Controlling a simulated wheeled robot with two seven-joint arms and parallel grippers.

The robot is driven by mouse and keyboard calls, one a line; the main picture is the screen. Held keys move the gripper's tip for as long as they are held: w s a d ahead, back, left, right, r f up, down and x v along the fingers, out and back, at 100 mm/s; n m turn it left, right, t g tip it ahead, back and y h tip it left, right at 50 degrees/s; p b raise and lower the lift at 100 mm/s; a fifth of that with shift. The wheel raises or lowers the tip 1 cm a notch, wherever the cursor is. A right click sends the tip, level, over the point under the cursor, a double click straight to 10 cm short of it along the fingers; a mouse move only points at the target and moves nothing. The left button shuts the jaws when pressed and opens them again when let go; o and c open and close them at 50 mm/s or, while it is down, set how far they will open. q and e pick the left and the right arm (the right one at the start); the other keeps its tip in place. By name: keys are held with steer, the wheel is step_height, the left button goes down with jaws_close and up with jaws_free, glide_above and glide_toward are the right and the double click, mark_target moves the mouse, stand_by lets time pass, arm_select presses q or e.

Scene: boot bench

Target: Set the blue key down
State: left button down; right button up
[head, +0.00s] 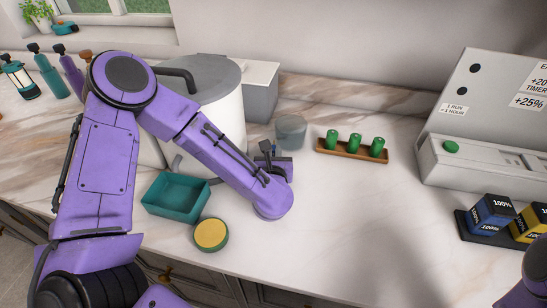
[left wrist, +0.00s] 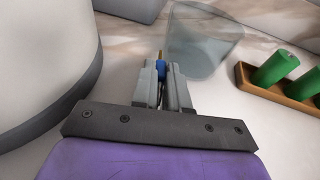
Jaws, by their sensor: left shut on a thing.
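The blue key (left wrist: 161,70) is small and mostly hidden between the fingers of my left gripper (left wrist: 163,85), which is shut on it. A little of its blue and a yellowish tip show at the fingertips in the left wrist view. In the head view my left gripper (head: 268,155) is over the counter, just left of and in front of a clear glass cup (head: 291,132). The cup also shows just beyond the fingertips in the left wrist view (left wrist: 208,42). I cannot tell whether the key touches anything else. My right gripper is out of view.
A wooden rack (head: 350,152) with green cylinders stands right of the cup. A large white pot (head: 225,115) is behind my left arm. A teal tray (head: 175,207) and a round yellow-topped tin (head: 211,235) are in front. A grey machine (head: 480,160) stands right. The middle-right counter is clear.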

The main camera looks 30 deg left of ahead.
arm_select(q)
steer(key=shift+s+b, duration=0.2)
steer(key=shift+b, duration=0.1)
steer(key=c, duration=1.1)
jaws_free()
steer(key=shift+w, duration=0.1)
steer(key=shift+c, duration=0.2)
